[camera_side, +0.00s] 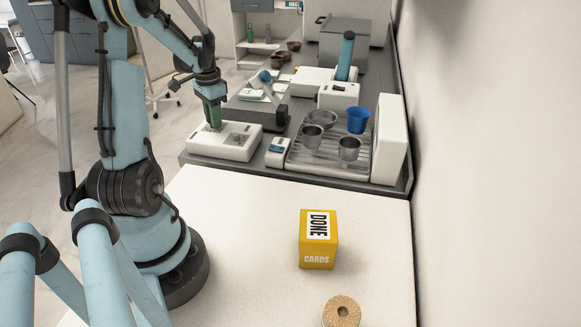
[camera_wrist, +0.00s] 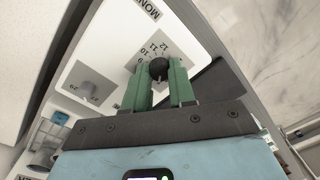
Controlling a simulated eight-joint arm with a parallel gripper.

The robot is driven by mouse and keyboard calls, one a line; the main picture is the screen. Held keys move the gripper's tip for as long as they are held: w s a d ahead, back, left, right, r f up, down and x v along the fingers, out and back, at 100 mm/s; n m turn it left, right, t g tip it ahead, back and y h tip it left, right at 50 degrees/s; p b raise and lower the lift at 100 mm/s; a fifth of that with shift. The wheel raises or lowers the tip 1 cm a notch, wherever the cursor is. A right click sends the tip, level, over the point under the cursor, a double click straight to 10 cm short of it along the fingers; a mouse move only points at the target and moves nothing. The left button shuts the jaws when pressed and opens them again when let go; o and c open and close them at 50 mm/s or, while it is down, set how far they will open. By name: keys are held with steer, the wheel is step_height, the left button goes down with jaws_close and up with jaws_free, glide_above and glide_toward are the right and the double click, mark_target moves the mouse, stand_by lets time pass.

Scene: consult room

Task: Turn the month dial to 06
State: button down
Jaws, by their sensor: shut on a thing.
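The month dial is a dark round knob (camera_wrist: 158,69) on a white panel (camera_wrist: 110,60), with numbers printed around it. In the wrist view 10, 11 and 12 are readable near it; where its pointer stands is too small to tell. My gripper (camera_wrist: 160,78) has green fingers, one on each side of the knob, shut on it. In the side view my gripper (camera_side: 215,124) reaches down onto the white dial box (camera_side: 226,144) on the grey counter. The knob itself is hidden there by the fingers.
Right of the box are a small white device (camera_side: 278,152) and a metal rack (camera_side: 330,160) with cups. A yellow cards box (camera_side: 318,240) and a cork ring (camera_side: 341,312) stand on the white table.

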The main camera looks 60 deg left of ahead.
steer(key=shift+m, duration=2)
steer(key=shift+s, duration=0.1)
steer(key=c, duration=0.9)
jaws_free()
steer(key=shift+c, duration=0.2)
steer(key=shift+r, duration=0.15)
step_height(320, 180, up, 12)
steer(key=shift+d, duration=0.25)
